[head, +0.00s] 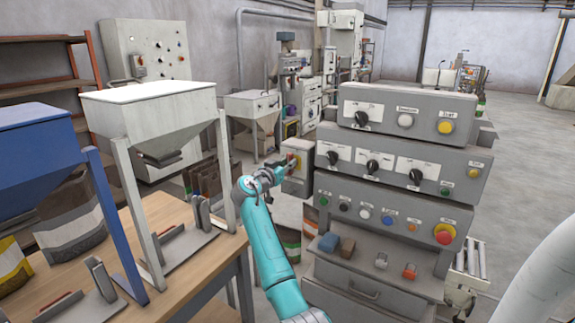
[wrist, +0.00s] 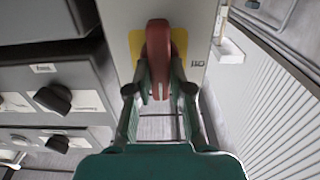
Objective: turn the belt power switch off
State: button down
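The switch is a red rotary handle (wrist: 158,50) on a yellow plate (wrist: 136,45), in the wrist view. It points along the picture's vertical. A small dark label sits to the right of the plate. The handle's grey box (head: 298,182) stands left of the large control console in the head view. My gripper (wrist: 160,75) has a finger on each side of the handle, and the fingers look closed onto it. In the head view my gripper (head: 286,163) is at the box's front and hides much of the switch.
The grey console (head: 395,160), with knobs and buttons, stands close to the right of the box. White and blue hoppers (head: 150,105) stand over a wooden table (head: 180,215) at the left. Open floor (head: 530,130) lies at the right.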

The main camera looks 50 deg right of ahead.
jog(key=shift+n, duration=0.3)
jog(key=shift+w+f+n, duration=0.1)
jog(key=shift+w+n, duration=0.05)
jog(key=shift+n, duration=2.75)
jog(key=shift+w+f+n, duration=0.1)
jog(key=shift+f+n, duration=0.05)
jog(key=shift+n, duration=2.75)
jog(key=shift+w+f+n, duration=0.1)
jog(key=shift+w+n, duration=0.05)
jog(key=shift+n, duration=2.75)
jog(key=c, duration=1)
grip_release()
jog(key=shift+d, duration=0.15)
jog(key=shift+c, duration=0.2)
jog(key=shift+f, duration=0.1)
